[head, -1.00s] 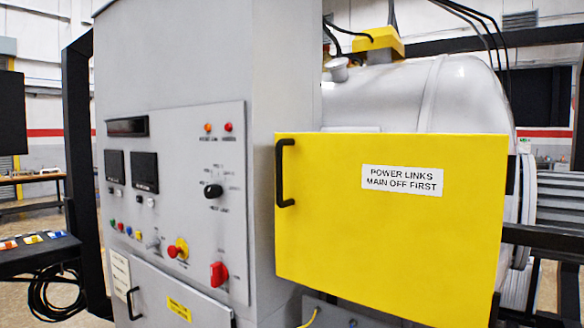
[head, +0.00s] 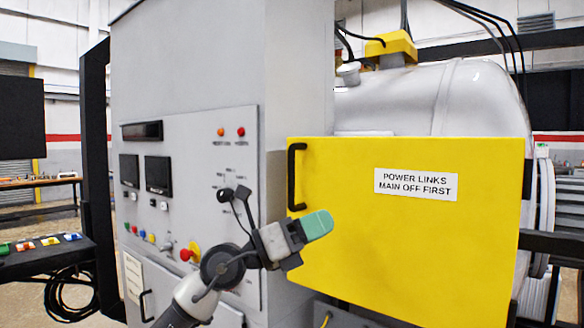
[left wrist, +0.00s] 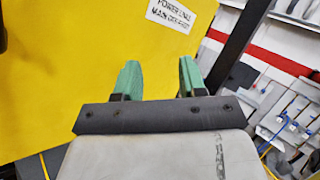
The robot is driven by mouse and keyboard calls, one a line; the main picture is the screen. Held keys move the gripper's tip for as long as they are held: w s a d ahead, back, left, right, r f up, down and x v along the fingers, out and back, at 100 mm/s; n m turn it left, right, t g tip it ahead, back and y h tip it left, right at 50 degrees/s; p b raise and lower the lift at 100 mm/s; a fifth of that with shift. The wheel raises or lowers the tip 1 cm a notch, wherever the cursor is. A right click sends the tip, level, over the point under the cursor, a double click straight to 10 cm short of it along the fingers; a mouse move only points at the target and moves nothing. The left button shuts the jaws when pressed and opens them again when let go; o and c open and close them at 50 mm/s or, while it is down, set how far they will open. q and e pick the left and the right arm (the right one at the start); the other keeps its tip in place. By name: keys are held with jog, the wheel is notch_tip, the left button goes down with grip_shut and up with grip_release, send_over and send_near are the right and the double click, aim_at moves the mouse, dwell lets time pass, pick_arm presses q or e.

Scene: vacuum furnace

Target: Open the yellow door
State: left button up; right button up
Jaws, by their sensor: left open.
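The yellow door (head: 400,240) is a flat panel with a white "POWER LINKS MAIN OFF FIRST" label (head: 415,184), and it looks shut. Its black vertical bar handle (head: 292,178) is at the upper left edge. My left gripper (head: 316,225) is in front of the door's lower left part, below and right of the handle, and holds nothing. In the left wrist view its green fingers (left wrist: 159,72) are apart, with the yellow door (left wrist: 70,70) beyond them. The handle cannot be made out clearly there. My right gripper is not in view.
The grey control cabinet (head: 295,80) stands left of the door, with knobs and buttons on its panel. My left arm hides part of that panel. The pale furnace vessel (head: 420,95) is behind the door. A black frame bar (head: 550,242) runs at the right.

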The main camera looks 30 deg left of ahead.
pick_arm(q)
jog(key=s+a+r+t+y, duration=0.2)
jog(key=s+a+r+y, duration=0.1)
jog(key=a+r+y, duration=0.75)
jog(key=p, duration=0.4)
send_over(291, 202)
jog(key=shift+a+f, duration=0.3)
jog(key=shift+f, duration=0.3)
jog(key=shift+w+d+f+p, duration=0.1)
jog(key=shift+w+p, duration=0.2)
jog(key=shift+w, duration=0.15)
jog(key=shift+c, duration=0.2)
grip_shut()
